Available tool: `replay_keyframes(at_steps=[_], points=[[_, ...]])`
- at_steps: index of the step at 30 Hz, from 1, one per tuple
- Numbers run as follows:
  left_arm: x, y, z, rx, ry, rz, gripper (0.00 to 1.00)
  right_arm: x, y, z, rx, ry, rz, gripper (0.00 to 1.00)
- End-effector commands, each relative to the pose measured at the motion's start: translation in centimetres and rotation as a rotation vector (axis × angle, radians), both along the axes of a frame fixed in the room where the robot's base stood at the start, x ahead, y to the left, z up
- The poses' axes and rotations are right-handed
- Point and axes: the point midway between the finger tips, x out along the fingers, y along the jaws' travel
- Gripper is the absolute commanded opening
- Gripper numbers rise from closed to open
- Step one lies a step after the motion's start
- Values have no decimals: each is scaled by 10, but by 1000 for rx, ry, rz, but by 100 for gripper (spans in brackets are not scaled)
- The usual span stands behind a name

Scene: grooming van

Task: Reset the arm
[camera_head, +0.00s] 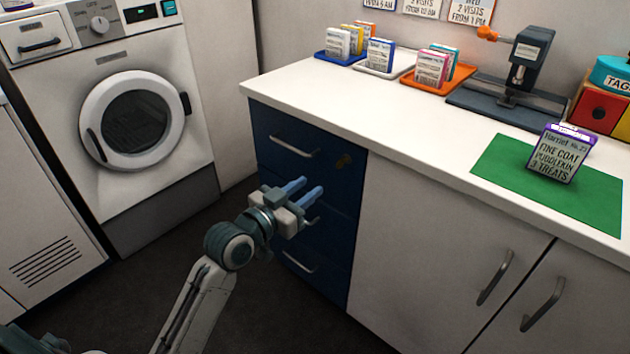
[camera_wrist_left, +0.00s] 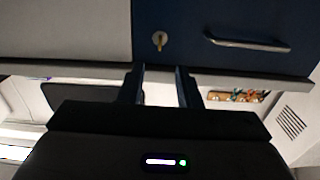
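My left gripper (camera_head: 306,188) is in front of the dark blue drawer unit (camera_head: 348,205), its two blue fingers pointing toward the drawers. The fingers are apart with nothing between them. In the left wrist view the two fingers (camera_wrist_left: 162,85) also show a gap, with a blue drawer front (camera_wrist_left: 240,28), its handle (camera_wrist_left: 247,45) and a small brass key (camera_wrist_left: 159,41) beyond. I cannot tell whether the fingers touch the drawer unit. My right gripper is in neither view.
A white counter (camera_head: 400,110) carries a blue tray (camera_head: 330,57), a white tray (camera_head: 372,71) and an orange tray (camera_head: 425,86) with cards. A labelled packet (camera_head: 555,158) stands on a green mat (camera_head: 500,170). A washing machine (camera_head: 150,180) stands left. Dark floor (camera_head: 180,250) lies between.

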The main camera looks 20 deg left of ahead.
Motion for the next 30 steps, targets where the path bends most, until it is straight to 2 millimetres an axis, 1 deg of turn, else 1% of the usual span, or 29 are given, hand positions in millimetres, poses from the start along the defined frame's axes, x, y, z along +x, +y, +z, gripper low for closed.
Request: replay_keyframes(at_steps=[3,11,15,17,20,23,24,26,27,30], points=[[-3,1,1,0,-1,0,31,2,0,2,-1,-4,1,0],[-3,1,1,0,-1,0,31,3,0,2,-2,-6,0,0],[-3,1,0,-1,-1,0,31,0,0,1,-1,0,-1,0],[-5,0,-3,-1,8,1,31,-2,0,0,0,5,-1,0],[-17,-2,-23,-2,56,10,31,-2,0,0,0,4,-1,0],[-44,-5,-60,-4,154,28,31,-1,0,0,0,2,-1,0],[-58,-6,-78,-3,203,40,31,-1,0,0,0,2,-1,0],[-83,-7,-104,-2,283,59,31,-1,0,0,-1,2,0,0],[-100,-8,-121,-3,336,74,31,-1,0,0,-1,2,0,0],[-138,-8,-151,0,446,109,31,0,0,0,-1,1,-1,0]])
